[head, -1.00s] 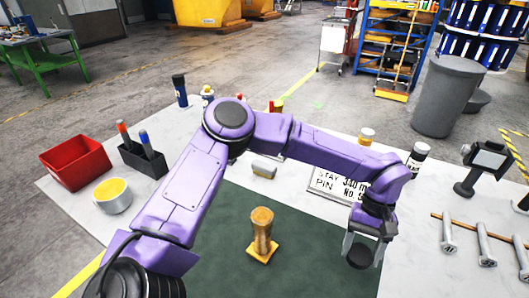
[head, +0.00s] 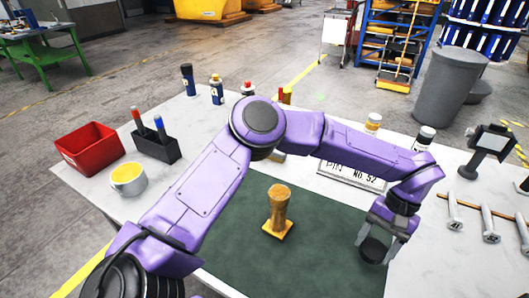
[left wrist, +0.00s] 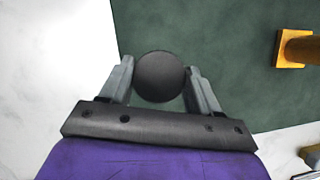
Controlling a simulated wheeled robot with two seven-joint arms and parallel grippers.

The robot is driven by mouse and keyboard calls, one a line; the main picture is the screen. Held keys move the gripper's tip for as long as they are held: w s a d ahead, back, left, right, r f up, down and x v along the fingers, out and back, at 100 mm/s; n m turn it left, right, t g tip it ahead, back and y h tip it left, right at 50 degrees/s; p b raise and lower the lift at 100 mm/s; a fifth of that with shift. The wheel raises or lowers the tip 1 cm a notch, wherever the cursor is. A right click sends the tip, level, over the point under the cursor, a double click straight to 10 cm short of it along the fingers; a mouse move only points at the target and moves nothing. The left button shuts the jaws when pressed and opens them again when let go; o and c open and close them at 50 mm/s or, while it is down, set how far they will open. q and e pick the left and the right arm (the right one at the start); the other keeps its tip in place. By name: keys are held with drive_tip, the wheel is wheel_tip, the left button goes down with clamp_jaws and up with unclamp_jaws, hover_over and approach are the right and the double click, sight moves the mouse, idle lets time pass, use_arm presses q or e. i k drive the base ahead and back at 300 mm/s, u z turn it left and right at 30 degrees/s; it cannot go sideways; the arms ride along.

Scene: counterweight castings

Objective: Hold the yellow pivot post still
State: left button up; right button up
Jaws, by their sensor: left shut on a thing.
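The yellow pivot post (head: 279,208) stands upright on its square base on the dark green mat (head: 235,240). Its base and part of its shaft show at the right edge of the left wrist view (left wrist: 296,48). Nothing touches the post. My left gripper (head: 379,240) is to the right of the post, over the right part of the mat, and is shut on a black round piece (head: 373,250). That piece sits between both fingers in the left wrist view (left wrist: 161,77). I cannot tell whether it touches the mat. My right gripper is not in view.
A lettered sign (head: 350,176) stands behind the mat, partly covered by my left arm. A red bin (head: 89,148), a black tool holder (head: 156,147) and a yellow-filled cup (head: 129,180) are at the left. Metal bolts (head: 487,225) rest on a rack at the right.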

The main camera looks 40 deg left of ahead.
sight(278, 226)
drive_tip(key=k, duration=0.8)
drive_tip(key=u, duration=2.05)
drive_tip(key=k, duration=0.8)
drive_tip(key=z, duration=0.95)
drive_tip(key=i, duration=0.55)
